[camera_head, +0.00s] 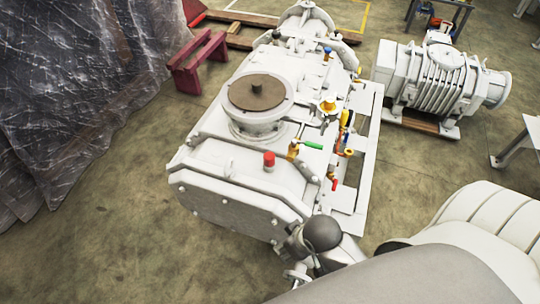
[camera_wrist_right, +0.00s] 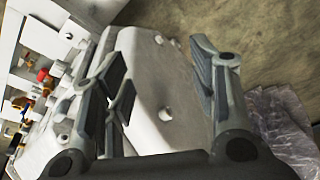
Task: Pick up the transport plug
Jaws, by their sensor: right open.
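The large pale grey screw vacuum pump (camera_head: 235,200) stands in the middle of the head view. I cannot tell for sure which part is the transport plug. A red cap (camera_head: 269,160) stands upright on top near the front end. A small round pale plug or bolt (camera_wrist_right: 165,114) sits on the pump's flat plate in the wrist view, between my fingers in the picture. My right gripper (camera_head: 299,274) is beside the pump's near end, partly hidden by my own arm. In the wrist view the right gripper (camera_wrist_right: 160,85) is open and empty. My left gripper is not in view.
A brown disc (camera_head: 257,92) covers the pump's top flange. Coloured valves and handles (camera_head: 328,105) line its right side. A plastic-wrapped bulk (camera_head: 75,90) stands left, a red stand (camera_head: 200,62) behind, and a ribbed machine (camera_head: 440,75) back right. The floor at front left is clear.

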